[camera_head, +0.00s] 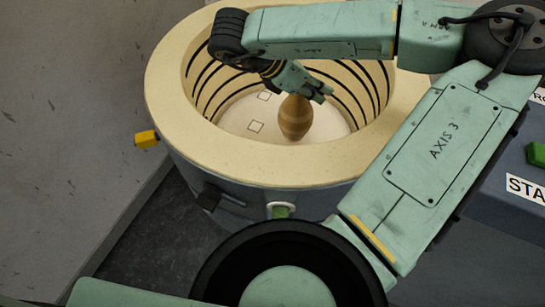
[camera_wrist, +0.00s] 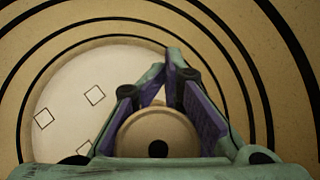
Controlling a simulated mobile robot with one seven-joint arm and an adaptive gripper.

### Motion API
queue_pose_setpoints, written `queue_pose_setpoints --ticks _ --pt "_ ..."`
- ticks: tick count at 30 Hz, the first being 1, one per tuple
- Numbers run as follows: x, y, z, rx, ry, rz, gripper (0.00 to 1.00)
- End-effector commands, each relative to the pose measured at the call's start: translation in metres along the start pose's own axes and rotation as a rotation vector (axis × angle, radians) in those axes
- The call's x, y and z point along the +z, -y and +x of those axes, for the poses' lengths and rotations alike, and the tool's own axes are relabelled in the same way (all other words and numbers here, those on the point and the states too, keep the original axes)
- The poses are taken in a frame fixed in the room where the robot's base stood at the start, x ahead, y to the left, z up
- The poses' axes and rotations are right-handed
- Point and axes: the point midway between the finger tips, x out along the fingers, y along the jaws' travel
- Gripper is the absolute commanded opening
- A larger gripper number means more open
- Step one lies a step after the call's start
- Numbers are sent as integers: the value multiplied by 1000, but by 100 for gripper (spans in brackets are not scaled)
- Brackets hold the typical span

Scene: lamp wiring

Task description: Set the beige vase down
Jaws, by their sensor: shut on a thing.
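The beige vase (camera_head: 295,118) is a rounded tan-brown vessel inside the round, cream-rimmed kiln-like tub (camera_head: 177,120). In the head view it looks upright, low in the tub over the pale floor. I cannot tell whether its base touches the floor. My gripper (camera_head: 318,93) is at the vase's upper part. In the wrist view my gripper (camera_wrist: 160,92) has its two purple-padded fingers around the vase (camera_wrist: 157,128), seen from above with its dark round mouth. My gripper is shut on it.
The tub's pale floor (camera_wrist: 62,95) carries several small square outlines and has bare room left of the vase. Dark coils ring the inner wall. A yellow part (camera_head: 147,139) sticks out at the tub's left. A green button (camera_head: 537,153) is at the right edge.

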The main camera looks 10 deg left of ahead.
Motion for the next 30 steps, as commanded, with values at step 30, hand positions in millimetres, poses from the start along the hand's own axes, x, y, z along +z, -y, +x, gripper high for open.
queue_pose_setpoints --ticks 30 --pt "-67 -4 74 -9 2 10 0"
